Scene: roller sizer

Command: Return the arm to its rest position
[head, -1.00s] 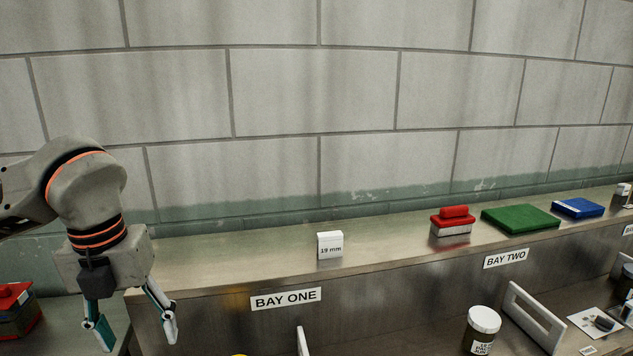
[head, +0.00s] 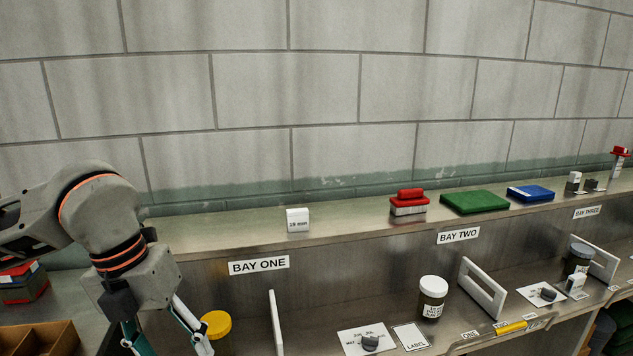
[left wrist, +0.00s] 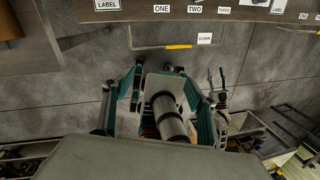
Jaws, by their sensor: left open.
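My left arm comes in from the left in the head view. Its gripper (head: 168,344) points down in front of the left end of the bench, with the fingertips cut off by the bottom edge. In the left wrist view the same gripper (left wrist: 161,82) has its teal fingers spread apart, holding nothing. It hangs over the grey floor, away from the bench edge. A small two-pronged teal shape right of it may be my right gripper (left wrist: 216,80), too small to read.
The steel bench ledge (head: 345,216) carries a white 19 mm block (head: 298,220), a red brush (head: 408,202) and green (head: 474,201) and blue (head: 530,193) items. Below stand a white-lidded jar (head: 432,298) and white dividers (head: 482,288). A yellow lid (head: 216,324) is near my gripper.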

